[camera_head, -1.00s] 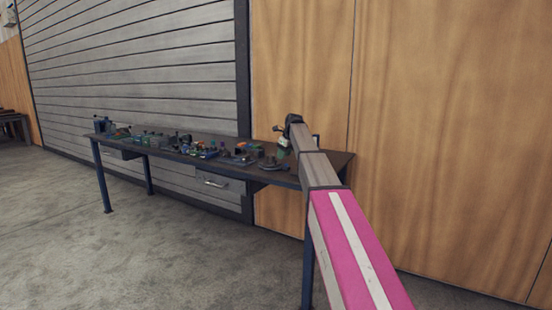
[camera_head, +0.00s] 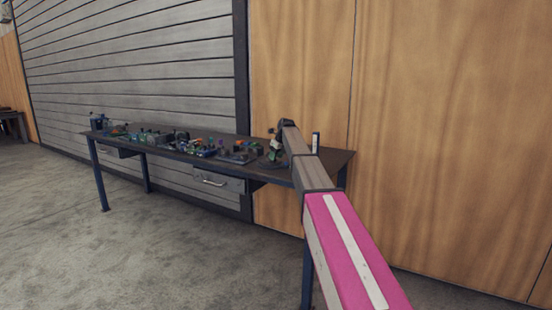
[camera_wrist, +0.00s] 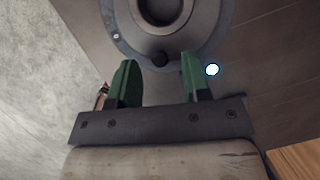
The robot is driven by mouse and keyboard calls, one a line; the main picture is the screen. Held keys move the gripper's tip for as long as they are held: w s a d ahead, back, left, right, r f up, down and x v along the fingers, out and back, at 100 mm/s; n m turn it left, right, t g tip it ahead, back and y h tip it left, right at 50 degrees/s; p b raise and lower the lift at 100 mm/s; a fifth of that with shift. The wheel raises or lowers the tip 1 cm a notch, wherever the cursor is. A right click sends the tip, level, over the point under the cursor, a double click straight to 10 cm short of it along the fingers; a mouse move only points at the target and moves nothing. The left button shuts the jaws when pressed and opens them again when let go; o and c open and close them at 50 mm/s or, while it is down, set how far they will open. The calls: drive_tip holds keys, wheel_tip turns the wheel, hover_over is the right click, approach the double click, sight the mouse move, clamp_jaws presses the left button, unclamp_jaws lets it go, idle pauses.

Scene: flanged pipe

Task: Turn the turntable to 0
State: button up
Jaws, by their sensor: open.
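No scale marks can be read.
The dark workbench (camera_head: 325,158) holds several small parts and fixtures to the left of my gripper. A white-blue upright item (camera_head: 316,142) stands at its right end. A bright white-blue spot (camera_wrist: 212,69) shows beside the right finger. A wooden wall stands behind.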

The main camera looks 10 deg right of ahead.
drive_tip(key=shift+w+a+f, duration=0.1)
drive_tip(key=shift+w+f, duration=0.05)
drive_tip(key=shift+f, duration=0.25)
clamp_jaws()
